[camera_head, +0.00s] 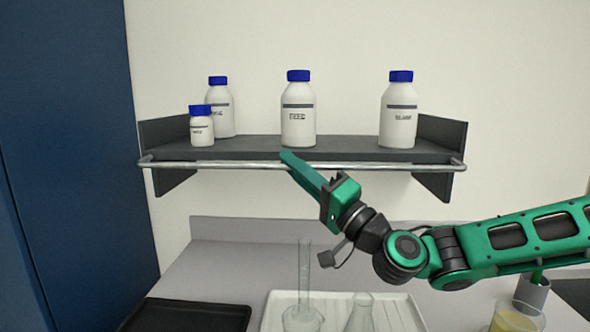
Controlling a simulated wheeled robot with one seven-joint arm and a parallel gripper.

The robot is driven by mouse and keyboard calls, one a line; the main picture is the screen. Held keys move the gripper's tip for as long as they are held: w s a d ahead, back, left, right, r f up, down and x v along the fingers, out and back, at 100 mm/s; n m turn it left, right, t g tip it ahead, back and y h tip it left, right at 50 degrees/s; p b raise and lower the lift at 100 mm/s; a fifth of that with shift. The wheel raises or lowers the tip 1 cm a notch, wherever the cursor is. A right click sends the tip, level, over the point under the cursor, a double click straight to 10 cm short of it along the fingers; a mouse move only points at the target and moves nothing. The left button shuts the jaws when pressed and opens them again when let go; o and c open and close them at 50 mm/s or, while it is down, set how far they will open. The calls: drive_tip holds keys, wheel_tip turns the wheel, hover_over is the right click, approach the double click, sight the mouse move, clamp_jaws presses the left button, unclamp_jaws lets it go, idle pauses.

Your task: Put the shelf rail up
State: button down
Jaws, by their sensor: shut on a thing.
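The shelf rail (230,164) is a thin silvery bar. It runs level along the front edge of the dark grey shelf (250,145), with bent ends at both sides. My gripper (287,157) reaches up from the lower right on the green arm. Its fingertips are at the middle of the rail and it is shut on the rail. The fingers hide a short piece of the bar. I cannot tell from this view whether the rail sits low or raised in its end mounts.
Several white bottles with blue caps, such as the middle one (298,112), stand on the shelf behind the rail. Below are a white tray (400,312) with glassware, a black tray (190,315) and a beaker of yellow liquid (517,318). A blue panel (75,120) stands left.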

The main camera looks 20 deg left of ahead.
drive_tip(key=shift+w+d+r+m+t+h, duration=0.1)
drive_tip(key=shift+r+m+t+h, duration=0.25)
drive_tip(key=shift+m+h, duration=0.35)
idle(0.3)
drive_tip(key=shift+w+r+m+t+h, duration=0.15)
drive_tip(key=shift+r+m+h, duration=0.15)
drive_tip(key=shift+m+h, duration=0.4)
drive_tip(key=shift+w+r+m+t+h, duration=0.1)
drive_tip(key=shift+r+m+h, duration=0.2)
drive_tip(key=shift+m+h, duration=0.35)
drive_tip(key=w+a+r+m+g+h, duration=0.1)
drive_tip(key=w+r+m+g+h, duration=0.3)
drive_tip(key=m, duration=0.5)
drive_tip(key=shift+w+a+g+h, duration=0.3)
drive_tip(key=shift+w+g+h, duration=0.15)
drive_tip(key=shift+g+h, duration=1.1)
drive_tip(key=shift+w+m+g, duration=0.1)
drive_tip(key=shift+m+g, duration=0.15)
drive_tip(key=shift+g, duration=0.1)
drive_tip(key=shift+r, duration=0.1)
drive_tip(key=c, duration=2)
unclamp_jaws()
drive_tip(key=shift+o, duration=0.9)
